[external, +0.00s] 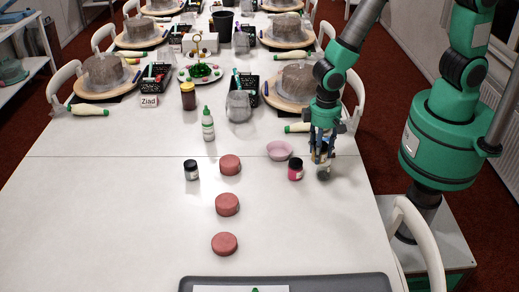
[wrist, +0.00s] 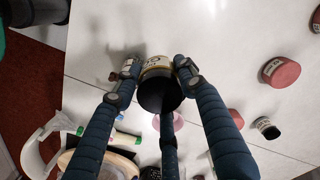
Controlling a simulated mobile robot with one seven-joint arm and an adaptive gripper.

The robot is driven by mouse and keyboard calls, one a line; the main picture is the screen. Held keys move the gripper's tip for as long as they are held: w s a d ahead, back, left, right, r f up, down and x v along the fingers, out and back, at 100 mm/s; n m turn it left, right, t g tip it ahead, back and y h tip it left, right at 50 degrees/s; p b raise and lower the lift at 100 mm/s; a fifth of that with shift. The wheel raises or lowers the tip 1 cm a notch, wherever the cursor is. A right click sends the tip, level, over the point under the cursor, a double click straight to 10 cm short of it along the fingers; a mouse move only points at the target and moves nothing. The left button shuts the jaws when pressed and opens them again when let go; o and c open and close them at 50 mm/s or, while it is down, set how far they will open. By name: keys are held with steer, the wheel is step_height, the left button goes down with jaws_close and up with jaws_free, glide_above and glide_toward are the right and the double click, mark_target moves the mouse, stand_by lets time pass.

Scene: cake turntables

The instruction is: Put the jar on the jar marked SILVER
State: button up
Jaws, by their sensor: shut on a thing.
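My gripper (external: 322,160) is low over the right side of the table, beside the pink jar (external: 295,170). In the wrist view, my gripper (wrist: 157,72) is shut on a jar with a black lid (wrist: 160,95) and a gold-toned body; its lettering is too small to read surely. A grey-white jar with a black lid (external: 191,170) stands left of the top red disc; it also shows in the wrist view (wrist: 265,127). Its label is unreadable, so I cannot confirm SILVER. The pink jar seems hidden behind a finger in the wrist view.
Three red discs (external: 227,204) lie in a column mid-table. A pink bowl (external: 279,150) is just behind the pink jar. A green-capped bottle (external: 208,125) stands farther back. A grey tray (external: 370,284) is at the near edge. The left front of the table is clear.

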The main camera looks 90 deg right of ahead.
step_height(320, 180, up, 4)
steer(key=w+d+n+p, duration=0.2)
steer(key=w+d+n, duration=0.15)
steer(key=w, duration=1.15)
steer(key=w+d+n+p, duration=0.1)
steer(key=w+d+n, duration=0.25)
steer(key=w, duration=1.05)
steer(key=shift+m, duration=0.4)
steer(key=f, duration=0.5)
steer(key=shift+w+d, duration=0.15)
steer(key=shift+w, duration=0.1)
